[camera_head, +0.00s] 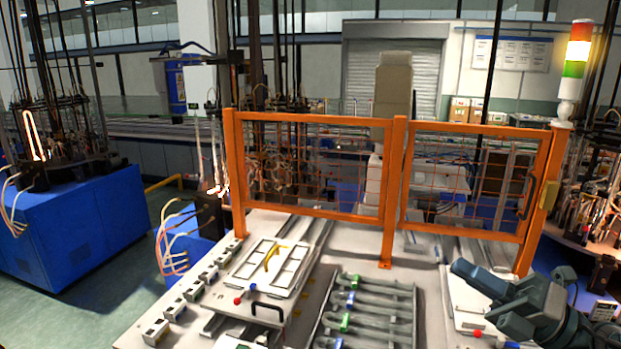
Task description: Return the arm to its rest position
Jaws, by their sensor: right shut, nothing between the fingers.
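My right arm, dark grey, comes in at the lower right. Its right gripper (462,270) is shut and empty, and points left above the white panel (462,300) at the right of the white worktable. My left gripper is not in view.
A rack (368,310) with several grey tubes and green and blue clips lies in the middle of the worktable. A white tray (270,265) with a yellow piece and a black handle is left of it. An orange mesh fence (396,190) stands behind. A signal tower (575,60) rises at the right.

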